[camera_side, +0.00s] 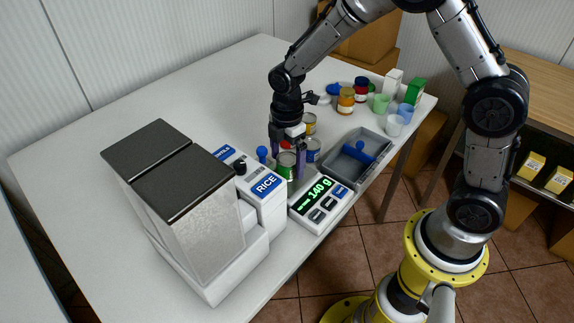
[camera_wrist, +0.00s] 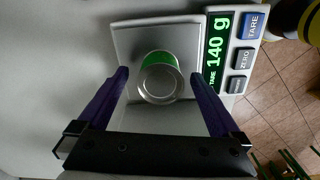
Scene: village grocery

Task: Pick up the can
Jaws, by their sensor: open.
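A green can (camera_side: 286,168) with a silver top stands upright on the metal plate of the scale (camera_side: 319,204). The wrist view shows the can (camera_wrist: 160,80) from above, between the tips of my gripper's two purple fingers (camera_wrist: 159,72). There is a gap on each side of the can, so my gripper is open and not holding it. In the side view my gripper (camera_side: 288,163) points down, with its fingers around the can. The scale's display reads 140 g in both views.
A rice dispenser (camera_side: 262,195) stands just left of the scale. A blue can (camera_side: 313,151) and a yellow can (camera_side: 310,121) stand close behind my gripper. A grey tray (camera_side: 337,171) is to the right, with jars (camera_side: 346,100) and cups beyond. The table's left rear is clear.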

